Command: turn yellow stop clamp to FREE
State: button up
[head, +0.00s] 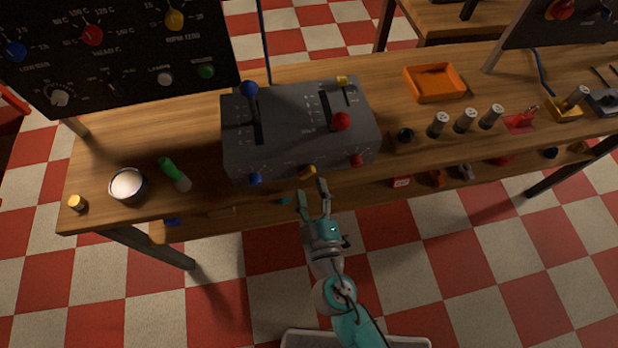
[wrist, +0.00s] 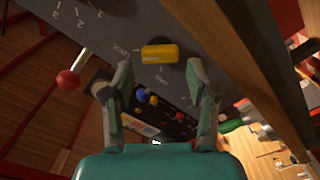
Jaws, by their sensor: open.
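The yellow stop clamp (head: 307,172) is on the front face of the grey control box, low down between a blue knob and a red knob. In the wrist view the yellow clamp (wrist: 160,54) is a short bar lying crosswise on a dark round base. A label that looks like LOCK is to its left; I cannot read a FREE label. My gripper (head: 312,187) is open just in front of the clamp. In the wrist view its two fingers (wrist: 159,72) are spread to either side below the clamp, apart from it and empty.
The grey control box (head: 285,150) stands on the wooden workbench (head: 135,150). Its red knob (head: 357,160) and blue knob (head: 255,179) flank the clamp. A red-balled lever (wrist: 68,80) shows at left in the wrist view. An orange tray (head: 434,97) lies at the right.

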aim_at(308, 176)
jog(key=shift+x, duration=1.7)
jog(key=shift+c, duration=0.2)
jog(key=c, duration=0.8)
jog(key=shift+c, duration=0.2)
